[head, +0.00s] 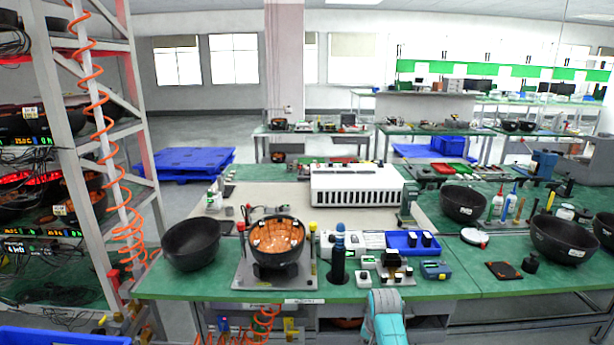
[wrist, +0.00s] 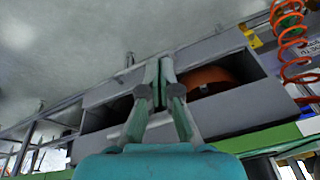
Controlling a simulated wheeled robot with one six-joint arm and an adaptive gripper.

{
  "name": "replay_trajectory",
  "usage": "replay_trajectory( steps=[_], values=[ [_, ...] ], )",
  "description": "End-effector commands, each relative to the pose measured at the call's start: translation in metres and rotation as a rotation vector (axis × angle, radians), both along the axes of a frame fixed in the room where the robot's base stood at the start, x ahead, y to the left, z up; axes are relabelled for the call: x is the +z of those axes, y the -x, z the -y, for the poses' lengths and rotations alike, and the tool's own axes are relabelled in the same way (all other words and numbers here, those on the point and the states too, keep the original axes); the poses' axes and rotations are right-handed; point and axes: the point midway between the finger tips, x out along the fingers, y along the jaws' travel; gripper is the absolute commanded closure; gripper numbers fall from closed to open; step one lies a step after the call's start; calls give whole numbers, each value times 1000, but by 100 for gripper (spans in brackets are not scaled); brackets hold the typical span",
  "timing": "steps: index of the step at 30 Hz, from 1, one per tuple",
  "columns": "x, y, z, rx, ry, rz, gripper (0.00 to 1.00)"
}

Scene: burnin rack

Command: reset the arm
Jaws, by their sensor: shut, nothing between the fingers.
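My gripper (wrist: 160,70) shows in the wrist view with its two green-grey fingers together and nothing between them. It is in front of the open shelf (wrist: 232,118) under the green bench, and the shelf appears upside down there. I cannot tell the exact gap to it. In the head view a teal part of my arm (head: 386,318) rises at the front edge of the green bench (head: 455,290); the fingertips cannot be made out there.
The bench carries a black bowl (head: 191,244), a fixture with an orange-lined bowl (head: 277,242), a dark cylinder (head: 338,262) and a blue tray (head: 411,244). A rack (head: 75,130) with an orange coiled hose (head: 118,190) stands left. An orange-brown bowl (wrist: 210,80) sits in the under-bench shelf.

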Motion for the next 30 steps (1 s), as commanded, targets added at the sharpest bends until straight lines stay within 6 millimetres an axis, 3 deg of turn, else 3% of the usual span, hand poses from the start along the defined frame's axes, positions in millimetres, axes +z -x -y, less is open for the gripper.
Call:
replay_trajectory(
  steps=[1, 6, 15, 22, 30],
  values=[
    [-22, 14, 0, 8, 2, 17, 100],
    [-74, 52, 0, 39, 12, 100, 100],
    [-140, 136, 0, 92, 35, 242, 100],
    [-166, 209, 0, 130, 57, 350, 100],
    [-169, 299, 0, 174, 90, 477, 100]
  ],
)
